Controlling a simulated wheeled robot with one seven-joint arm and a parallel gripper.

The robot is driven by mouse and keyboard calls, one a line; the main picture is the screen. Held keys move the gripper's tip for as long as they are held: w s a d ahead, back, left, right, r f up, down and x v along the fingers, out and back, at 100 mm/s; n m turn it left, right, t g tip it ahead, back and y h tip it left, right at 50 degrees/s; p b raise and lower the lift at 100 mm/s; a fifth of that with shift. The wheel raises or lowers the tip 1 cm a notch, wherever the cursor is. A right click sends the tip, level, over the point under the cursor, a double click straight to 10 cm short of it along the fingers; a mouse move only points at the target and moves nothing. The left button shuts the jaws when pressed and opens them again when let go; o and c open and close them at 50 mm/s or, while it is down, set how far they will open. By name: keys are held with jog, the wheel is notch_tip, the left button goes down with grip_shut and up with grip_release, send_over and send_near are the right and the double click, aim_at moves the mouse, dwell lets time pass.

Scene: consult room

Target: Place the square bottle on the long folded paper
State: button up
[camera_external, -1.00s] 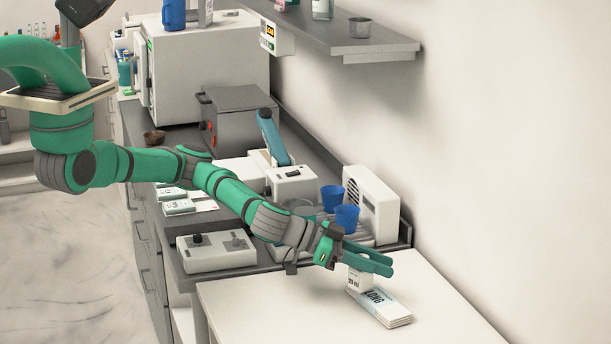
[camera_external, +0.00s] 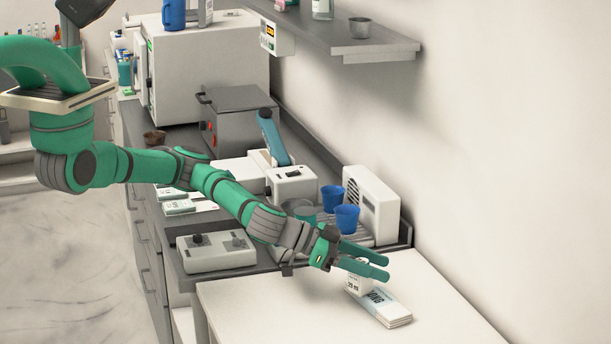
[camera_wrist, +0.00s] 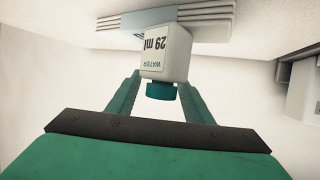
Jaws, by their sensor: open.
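The long folded paper (camera_external: 385,308) lies on the white table, a layered stack with dark lettering. It also shows at the top of the wrist view (camera_wrist: 205,14). The white square bottle (camera_wrist: 172,55), with a teal cap and a label reading "WATER 29 ml", stands on the paper's end in the wrist view. In the external view the bottle (camera_external: 354,284) is partly hidden by the fingers. My gripper (camera_external: 376,262) is open beside and slightly above the bottle. In the wrist view, the fingers are apart, on either side of the cap, with gaps visible; the bottle appears free of them.
The white table (camera_external: 270,310) is mostly clear around the paper. Behind it, blue cups (camera_external: 346,218) stand on a ribbed tray near a white vented device (camera_external: 372,205). A grey control box (camera_external: 215,252) sits on the dark counter. The wall is close on the right.

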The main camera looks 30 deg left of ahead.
jog(key=v, duration=1.1)
jog(key=shift+r, duration=0.1)
